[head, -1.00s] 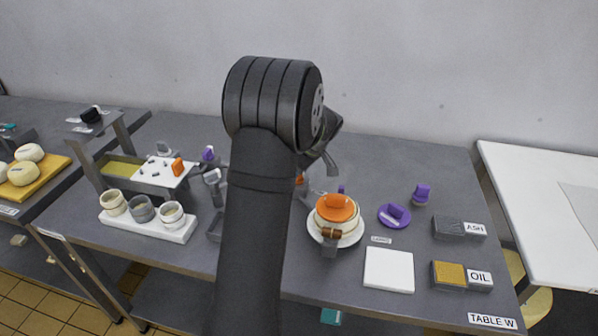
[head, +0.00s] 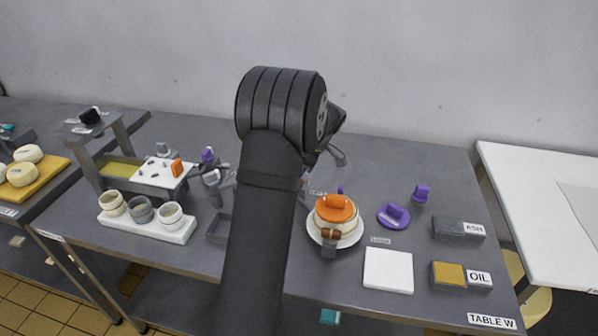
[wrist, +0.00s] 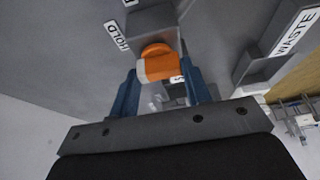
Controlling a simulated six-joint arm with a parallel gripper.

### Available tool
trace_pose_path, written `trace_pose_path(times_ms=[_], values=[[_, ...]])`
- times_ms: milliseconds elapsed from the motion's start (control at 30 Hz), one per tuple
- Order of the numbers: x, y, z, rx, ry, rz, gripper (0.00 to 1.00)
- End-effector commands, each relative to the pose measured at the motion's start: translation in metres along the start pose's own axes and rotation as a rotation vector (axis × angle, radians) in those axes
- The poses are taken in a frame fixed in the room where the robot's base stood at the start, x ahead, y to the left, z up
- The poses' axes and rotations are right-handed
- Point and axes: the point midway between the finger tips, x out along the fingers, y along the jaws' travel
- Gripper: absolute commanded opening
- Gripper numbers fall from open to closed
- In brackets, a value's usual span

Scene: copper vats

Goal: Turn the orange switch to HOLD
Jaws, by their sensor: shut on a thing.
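In the wrist view the orange switch (wrist: 157,63) is a rounded knob on a grey box (wrist: 153,22). My gripper (wrist: 161,74) has its blue fingers on either side of the knob and is shut on it. A HOLD label (wrist: 116,36) lies left of the box. A second label, partly hidden, shows an S just below the knob, and another is cut off at the top edge. I cannot tell which label the knob points at. In the head view my arm hides the gripper and the switch.
A grey bin with a WASTE label (wrist: 295,32) stands to the right in the wrist view. Cups (head: 141,209) stand left.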

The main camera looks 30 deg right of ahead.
Motion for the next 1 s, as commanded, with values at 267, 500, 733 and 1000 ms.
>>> trace_pose_path(times_ms=[267, 500, 733, 1000], values=[[0.000, 0.000, 0.001, -0.001, -0.002, 0.000, 0.55], [0.000, 0.000, 0.000, 0.000, -0.001, 0.000, 0.65], [-0.010, 0.001, 0.000, 0.000, -0.001, 0.003, 0.65], [-0.067, 0.001, 0.001, 0.000, -0.002, 0.006, 0.65]])
